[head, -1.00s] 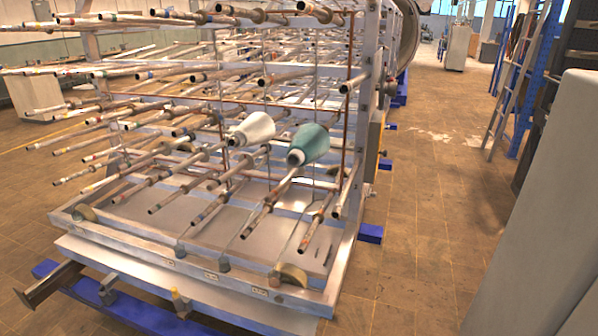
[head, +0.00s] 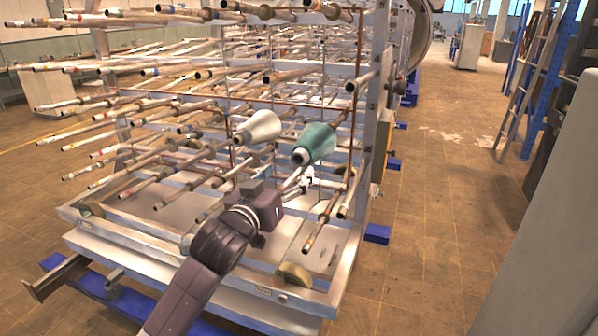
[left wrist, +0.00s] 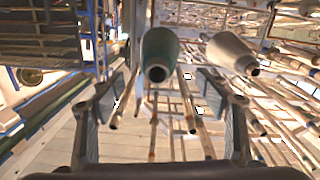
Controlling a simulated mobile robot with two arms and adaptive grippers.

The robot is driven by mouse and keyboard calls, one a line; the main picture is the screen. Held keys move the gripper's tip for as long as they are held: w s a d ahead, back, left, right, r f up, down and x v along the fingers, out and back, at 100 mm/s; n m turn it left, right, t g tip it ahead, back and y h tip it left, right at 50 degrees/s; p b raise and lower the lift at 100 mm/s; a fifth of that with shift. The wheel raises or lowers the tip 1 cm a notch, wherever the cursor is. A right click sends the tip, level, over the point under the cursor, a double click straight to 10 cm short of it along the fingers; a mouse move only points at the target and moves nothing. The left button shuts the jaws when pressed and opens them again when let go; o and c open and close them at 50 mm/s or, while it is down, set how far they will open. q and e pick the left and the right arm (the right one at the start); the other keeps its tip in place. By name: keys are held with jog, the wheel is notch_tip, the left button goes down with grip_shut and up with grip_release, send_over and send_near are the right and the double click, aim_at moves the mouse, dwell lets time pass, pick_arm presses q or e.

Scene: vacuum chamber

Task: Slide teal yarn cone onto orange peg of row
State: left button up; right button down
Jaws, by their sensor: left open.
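The teal yarn cone (head: 316,143) is at the right end of the rack, its narrow, hollow end towards me. It also shows in the left wrist view (left wrist: 160,52), at the top between the two fingers. My left gripper (head: 300,183) is just below and in front of the cone in the head view. In the left wrist view its fingers (left wrist: 163,100) are wide apart with nothing between their tips. I cannot tell what holds the cone up. Several pegs have coloured tips, and I cannot tell which is the orange one. My right gripper is not in view.
A white cone (head: 260,127) is left of the teal one, and right of it in the left wrist view (left wrist: 230,52). Long pegs (head: 322,223) stick out of the metal rack on several levels. A rack upright (head: 374,100) stands right of the cone.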

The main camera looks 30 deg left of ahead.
aim_at(299, 163)
pick_arm(q)
jog(key=x, duration=0.2)
jog(key=p+x, duration=0.1)
jog(key=x, duration=0.2)
jog(key=r+p+x, duration=0.1)
jog(key=x, duration=0.1)
jog(key=shift+w, duration=0.25)
